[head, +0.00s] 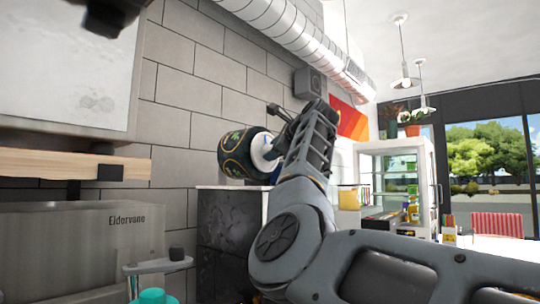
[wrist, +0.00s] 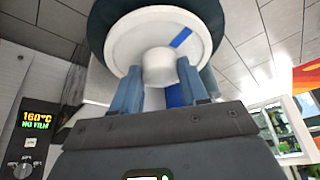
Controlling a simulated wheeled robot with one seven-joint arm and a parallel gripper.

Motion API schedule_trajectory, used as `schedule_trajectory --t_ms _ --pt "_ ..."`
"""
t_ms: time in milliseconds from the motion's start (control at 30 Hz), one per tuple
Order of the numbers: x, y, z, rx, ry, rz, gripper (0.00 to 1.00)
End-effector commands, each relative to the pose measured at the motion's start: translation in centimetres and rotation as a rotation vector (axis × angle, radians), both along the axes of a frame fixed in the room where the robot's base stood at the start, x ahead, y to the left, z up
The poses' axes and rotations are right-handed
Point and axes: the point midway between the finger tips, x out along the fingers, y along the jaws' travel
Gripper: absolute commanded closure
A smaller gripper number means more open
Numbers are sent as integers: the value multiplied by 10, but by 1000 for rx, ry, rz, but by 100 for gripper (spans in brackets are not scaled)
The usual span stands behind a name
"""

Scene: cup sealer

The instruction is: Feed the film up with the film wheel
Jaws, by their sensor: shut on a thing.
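The film wheel (wrist: 135,40) is a white disc with a blue mark near its right edge and a round white knob (wrist: 158,66) at its middle. My gripper (wrist: 160,78) is shut on this knob, with one blue finger on either side. Behind the wheel is the dark rim of the film roll (wrist: 218,22). In the head view the dark green patterned film roll (head: 238,152) shows with the white wheel (head: 264,150) at its right end. My arm hides most of my gripper there. The sealer's display (wrist: 37,118) reads 160°C and NO FILM.
A dial (wrist: 22,168) sits below the display. A steel machine (head: 70,245) marked Eldervono and a wooden shelf (head: 60,163) are at left. A glass display case (head: 395,165) stands at right. A tiled wall (head: 190,75) is behind the roll.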

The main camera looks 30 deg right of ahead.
Motion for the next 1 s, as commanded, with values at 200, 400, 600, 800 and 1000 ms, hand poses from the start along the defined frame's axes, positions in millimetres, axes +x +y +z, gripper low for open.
schedule_trajectory --t_ms 200,400,600,800,1000 --pt "-3 0 -2 15 8 2 100" --pt "-3 0 -2 14 8 2 100" --pt "-3 0 -2 13 8 1 45" --pt "-4 0 -1 13 6 2 31" --pt "-5 0 0 13 5 1 31"
